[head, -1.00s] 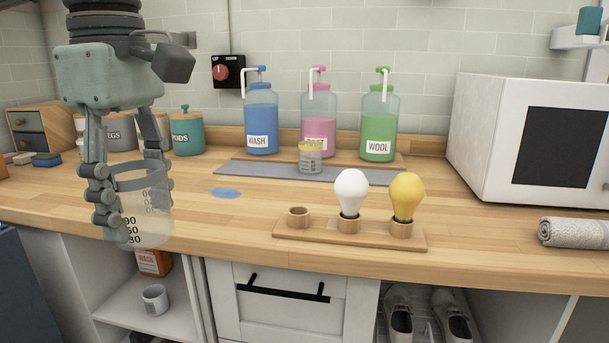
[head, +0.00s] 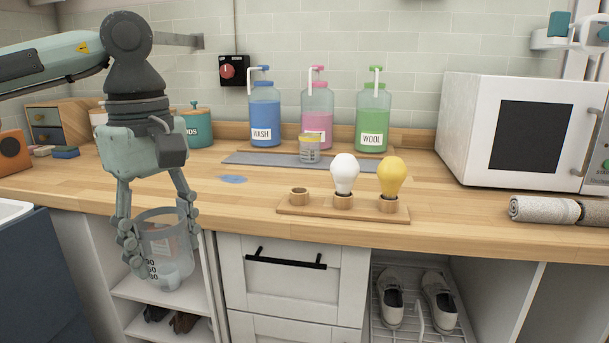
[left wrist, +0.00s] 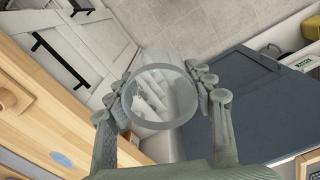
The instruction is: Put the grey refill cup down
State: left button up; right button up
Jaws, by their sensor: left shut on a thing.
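The refill cup (head: 163,214) is clear with a grey rim and dark number marks. My left gripper (head: 162,258) is shut on it from both sides, fingers pointing down, and holds it roughly upright. The cup hangs in front of the counter's front edge, before the open shelf compartment (head: 140,290). In the left wrist view the cup's round grey rim (left wrist: 188,96) sits between the fingers. I cannot tell whether its base touches anything. A small grey cup on the shelf is largely hidden behind it.
The wooden counter (head: 450,215) carries a bulb holder (head: 290,211) with two bulbs, pump bottles (head: 265,115), a small yellow-lidded jar (head: 309,150), a blue puddle (head: 233,179) and a rolled towel (head: 540,209). The counter's left front is bare. Shoes (head: 390,300) stand below.

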pick_arm(q)
notch_tip(320, 180, down, 21)
jog(key=w+m, duration=0.2)
jog(key=m, duration=0.9)
jog(key=shift+w+a+r+m, duration=0.15)
jog(key=shift+a+r+m, duration=0.05)
jog(key=shift+a+m, duration=0.15)
jog(key=shift+w+d, duration=0.1)
